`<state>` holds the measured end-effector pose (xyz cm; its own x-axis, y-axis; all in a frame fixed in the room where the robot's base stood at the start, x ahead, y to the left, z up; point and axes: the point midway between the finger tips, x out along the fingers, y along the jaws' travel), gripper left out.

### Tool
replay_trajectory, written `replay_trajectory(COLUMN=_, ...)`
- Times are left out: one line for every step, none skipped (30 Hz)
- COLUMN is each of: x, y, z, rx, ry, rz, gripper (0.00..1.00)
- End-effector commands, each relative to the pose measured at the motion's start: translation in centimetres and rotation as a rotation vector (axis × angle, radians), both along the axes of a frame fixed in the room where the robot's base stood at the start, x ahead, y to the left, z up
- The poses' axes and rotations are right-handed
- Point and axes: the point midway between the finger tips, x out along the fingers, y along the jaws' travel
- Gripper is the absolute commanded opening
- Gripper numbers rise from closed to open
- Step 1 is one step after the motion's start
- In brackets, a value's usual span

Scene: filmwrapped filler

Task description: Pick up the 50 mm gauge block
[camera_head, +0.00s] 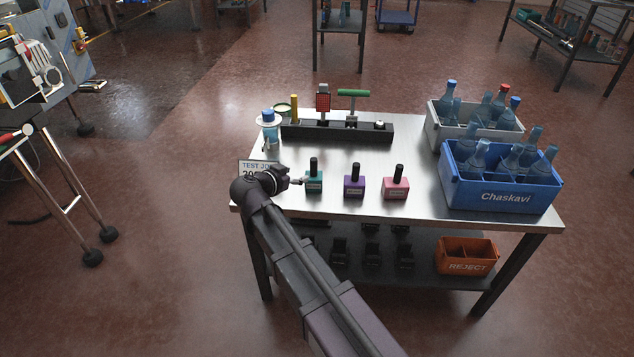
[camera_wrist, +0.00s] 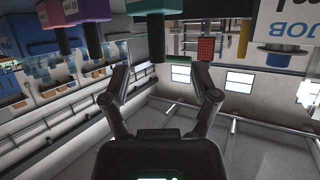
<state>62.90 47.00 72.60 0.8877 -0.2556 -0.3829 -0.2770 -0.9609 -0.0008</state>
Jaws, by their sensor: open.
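A black rack (camera_head: 340,135) at the back of the metal table holds a yellow post (camera_head: 294,109), a red gridded piece (camera_head: 323,101), a green-handled tool (camera_head: 353,93) and a small pale knob. My gripper (camera_head: 296,181) is over the table's front left, close beside the teal bottle (camera_head: 314,184). In the wrist view, which looks inverted, my gripper (camera_wrist: 162,82) has its fingers spread with nothing between them. The red piece (camera_wrist: 206,48) shows beyond them.
A blue-capped jar (camera_head: 269,127) and a sign (camera_head: 252,166) are at left. Grey (camera_head: 433,125) and blue (camera_head: 500,196) crates of bottles fill the right. An orange reject bin (camera_head: 467,267) sits below.

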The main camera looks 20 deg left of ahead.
Motion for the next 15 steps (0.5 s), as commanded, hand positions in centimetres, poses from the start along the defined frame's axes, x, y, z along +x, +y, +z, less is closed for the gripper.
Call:
replay_trajectory(x=0.8, y=-0.2, z=-0.6, rx=-0.001, ry=0.000, rz=-0.002, gripper=0.78)
replay_trajectory(x=1.2, y=-0.3, z=-0.8, rx=-0.001, ry=0.000, rz=-0.002, gripper=0.78)
replay_trajectory(x=1.7, y=-0.4, z=-1.0, rx=-0.001, ry=0.000, rz=-0.002, gripper=0.78)
replay_trajectory(x=2.1, y=-0.5, z=-1.1, rx=0.000, ry=0.000, rz=-0.001, gripper=0.78)
replay_trajectory(x=2.3, y=-0.6, z=-1.2, rx=0.000, ry=0.000, rz=-0.001, gripper=0.78)
replay_trajectory(x=2.7, y=-0.7, z=-1.3, rx=0.000, ry=0.000, rz=-0.001, gripper=0.78)
replay_trajectory(x=2.9, y=-0.8, z=-1.4, rx=0.000, ry=0.000, rz=-0.001, gripper=0.78)
replay_trajectory(x=3.0, y=-0.8, z=-1.5, rx=0.000, ry=0.000, rz=-0.001, gripper=0.78)
replay_trajectory(x=3.2, y=-0.9, z=-1.5, rx=0.000, ry=0.000, rz=-0.001, gripper=0.78)
replay_trajectory(x=3.3, y=-1.0, z=-1.5, rx=0.000, ry=0.000, rz=-0.001, gripper=0.78)
replay_trajectory(x=3.4, y=-1.0, z=-1.5, rx=0.000, ry=0.000, rz=-0.001, gripper=0.78)
replay_trajectory(x=3.4, y=-1.0, z=-1.5, rx=-0.001, ry=0.000, rz=0.000, gripper=0.78)
replay_trajectory(x=3.5, y=-1.0, z=-1.5, rx=-0.001, ry=0.000, rz=0.000, gripper=0.78)
replay_trajectory(x=3.5, y=-1.0, z=-1.5, rx=-0.001, ry=0.000, rz=0.000, gripper=0.78)
replay_trajectory(x=3.4, y=-1.0, z=-1.5, rx=-0.001, ry=0.000, rz=0.000, gripper=0.78)
